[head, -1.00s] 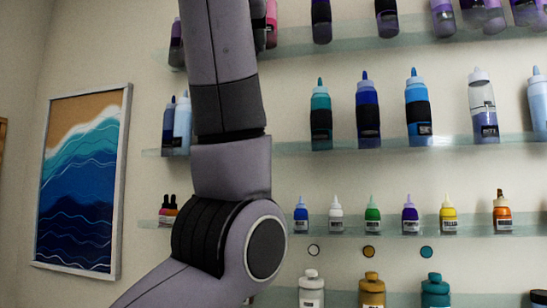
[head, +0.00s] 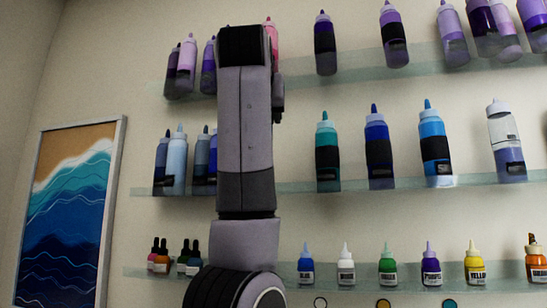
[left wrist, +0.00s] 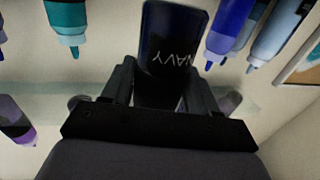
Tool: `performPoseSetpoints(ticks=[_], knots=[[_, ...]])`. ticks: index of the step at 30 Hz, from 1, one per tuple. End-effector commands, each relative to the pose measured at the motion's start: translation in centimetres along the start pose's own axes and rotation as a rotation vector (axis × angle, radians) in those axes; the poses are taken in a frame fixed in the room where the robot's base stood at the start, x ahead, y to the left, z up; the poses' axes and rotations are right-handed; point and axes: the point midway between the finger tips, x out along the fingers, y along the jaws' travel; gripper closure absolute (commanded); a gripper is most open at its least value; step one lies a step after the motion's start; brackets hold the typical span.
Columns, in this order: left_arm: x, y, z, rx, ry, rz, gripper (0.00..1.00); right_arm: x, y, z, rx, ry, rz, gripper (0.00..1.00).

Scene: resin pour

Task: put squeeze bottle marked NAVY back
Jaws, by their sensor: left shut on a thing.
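The squeeze bottle marked NAVY (left wrist: 172,35) is dark navy with its white NAVY lettering upside down in the left wrist view. My left gripper (left wrist: 160,88) is shut on it, with a dark finger on each side. In that view the bottle is between a teal bottle (left wrist: 66,18) and a blue bottle (left wrist: 230,25). In the head view my left arm stands upright before the shelves and hides the gripper and the NAVY bottle. The middle shelf (head: 400,185) holds bottles on both sides of my arm; the part behind it is hidden. My right gripper is not in view.
The teal bottle (head: 327,155) stands right of my arm and dark blue bottles (head: 201,160) stand left of it. An upper shelf (head: 420,70) of purple bottles and a lower shelf (head: 400,285) of small bottles are close. A framed wave picture (head: 68,215) hangs left.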

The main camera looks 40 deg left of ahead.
Motion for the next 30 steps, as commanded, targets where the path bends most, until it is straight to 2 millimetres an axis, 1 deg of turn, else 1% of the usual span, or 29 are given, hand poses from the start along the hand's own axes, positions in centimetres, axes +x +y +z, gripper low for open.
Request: performPoseSetpoints(ticks=[1, 3, 12, 15, 18, 21, 26, 29, 30], knots=[[1.5, 0.3, -0.4, 0.001, -0.003, -0.001, 0.7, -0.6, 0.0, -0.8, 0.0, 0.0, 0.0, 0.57], [3.3, 0.6, -0.5, 0.002, -0.003, -0.002, 0.7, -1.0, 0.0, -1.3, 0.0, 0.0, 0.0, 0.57], [10.0, 2.0, -0.5, 0.001, -0.002, -0.001, 0.7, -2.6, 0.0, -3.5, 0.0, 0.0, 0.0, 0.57], [10.0, 2.0, 1.1, -0.001, 0.003, 0.0, 0.7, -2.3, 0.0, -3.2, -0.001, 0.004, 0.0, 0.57], [9.9, 2.0, 2.1, 0.0, 0.003, 0.0, 0.7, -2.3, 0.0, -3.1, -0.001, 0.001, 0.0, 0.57], [9.9, 2.0, 2.9, -0.001, 0.003, 0.0, 0.7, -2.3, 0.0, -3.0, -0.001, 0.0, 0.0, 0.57], [9.9, 2.0, 3.5, -0.001, 0.003, 0.0, 0.7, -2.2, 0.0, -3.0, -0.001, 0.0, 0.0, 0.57], [9.9, 2.0, 4.4, -0.001, 0.002, 0.0, 0.7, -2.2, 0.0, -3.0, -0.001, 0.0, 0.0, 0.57], [9.9, 2.0, 5.0, -0.001, 0.001, 0.0, 0.7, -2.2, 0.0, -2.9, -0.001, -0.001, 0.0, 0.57]])
